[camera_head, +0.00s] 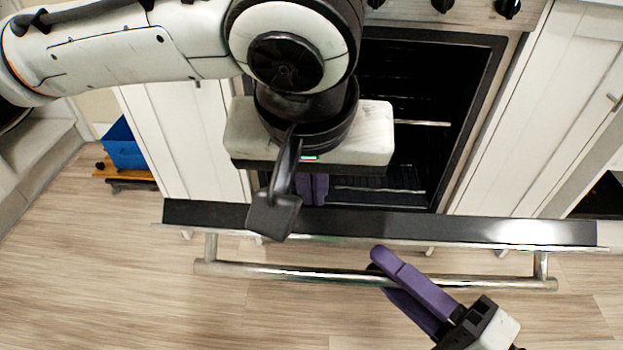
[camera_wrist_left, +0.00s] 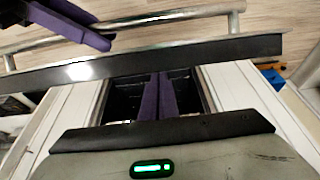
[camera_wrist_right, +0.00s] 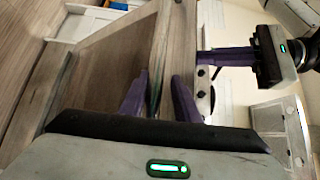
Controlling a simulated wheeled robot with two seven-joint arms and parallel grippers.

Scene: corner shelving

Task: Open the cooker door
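The cooker door (camera_head: 420,225) is tilted down and out from the cooker, so its dark upper edge faces me and the dark oven cavity (camera_head: 410,95) shows behind it. A metal handle (camera_head: 300,273) runs along the door's front. My right gripper (camera_head: 378,270) is at the handle, its purple fingers on either side of the bar with a gap between them in the right wrist view (camera_wrist_right: 158,80). My left gripper (camera_head: 312,188) is on the oven side of the door's edge, its fingers together and empty, also in the left wrist view (camera_wrist_left: 158,90).
White cabinets flank the cooker on the left (camera_head: 190,140) and right (camera_head: 520,120). Black knobs (camera_head: 443,5) are above the oven. A blue bin (camera_head: 123,145) stands at the far left. Wooden floor in front is open.

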